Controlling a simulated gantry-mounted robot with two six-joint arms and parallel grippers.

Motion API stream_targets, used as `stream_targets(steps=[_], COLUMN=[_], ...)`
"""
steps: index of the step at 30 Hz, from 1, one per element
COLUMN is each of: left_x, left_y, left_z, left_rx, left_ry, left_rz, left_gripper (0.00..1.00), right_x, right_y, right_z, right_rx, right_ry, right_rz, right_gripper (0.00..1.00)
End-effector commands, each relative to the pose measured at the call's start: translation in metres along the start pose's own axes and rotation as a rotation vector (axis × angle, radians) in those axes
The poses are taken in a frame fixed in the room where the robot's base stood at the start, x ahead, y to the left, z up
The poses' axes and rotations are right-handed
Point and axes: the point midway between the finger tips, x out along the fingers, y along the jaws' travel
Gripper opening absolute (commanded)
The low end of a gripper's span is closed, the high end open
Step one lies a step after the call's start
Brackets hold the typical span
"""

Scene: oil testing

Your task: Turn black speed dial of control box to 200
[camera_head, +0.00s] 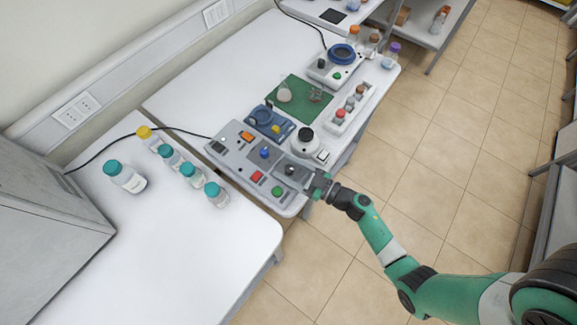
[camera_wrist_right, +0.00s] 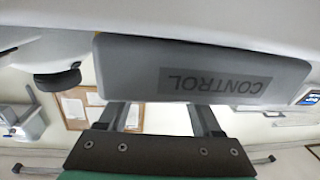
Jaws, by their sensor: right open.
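The grey control box (camera_head: 238,158) lies on the white table in the head view. A small dark round knob (camera_head: 290,169), which looks like the black speed dial, sits on its right part; its setting is too small to read. My right gripper (camera_head: 316,182) is at the box's right edge, close beside the dial. In the right wrist view the box's front face (camera_wrist_right: 130,65) with the word CONTROL appears upside down. The open, empty fingers of the right gripper (camera_wrist_right: 158,112) point towards it; the dial is hidden there. My left gripper is not in view.
The box also carries a blue knob (camera_head: 264,152), a red button (camera_head: 256,176) and a green button (camera_head: 277,191). Several capped bottles (camera_head: 192,174) stand left. Open floor lies right of the table.

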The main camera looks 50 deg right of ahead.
Motion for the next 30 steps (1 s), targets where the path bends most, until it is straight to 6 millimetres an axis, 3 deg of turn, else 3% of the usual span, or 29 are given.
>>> stream_targets(steps=[4,15,26,30], left_x=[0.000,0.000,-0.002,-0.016], left_y=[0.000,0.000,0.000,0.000], left_z=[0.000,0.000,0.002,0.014], left_rx=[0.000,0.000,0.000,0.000], left_ry=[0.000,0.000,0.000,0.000], left_rz=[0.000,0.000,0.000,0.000], left_gripper=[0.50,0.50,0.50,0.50], right_x=[0.000,-0.001,0.001,0.001], right_y=[0.000,0.000,-0.003,-0.002], right_z=[0.000,0.000,-0.001,0.004], right_rx=[0.000,0.000,-0.001,-0.005], right_ry=[0.000,0.000,0.007,0.007], right_rz=[0.000,0.000,0.069,0.184], right_gripper=[0.66,0.00,0.00,0.00])
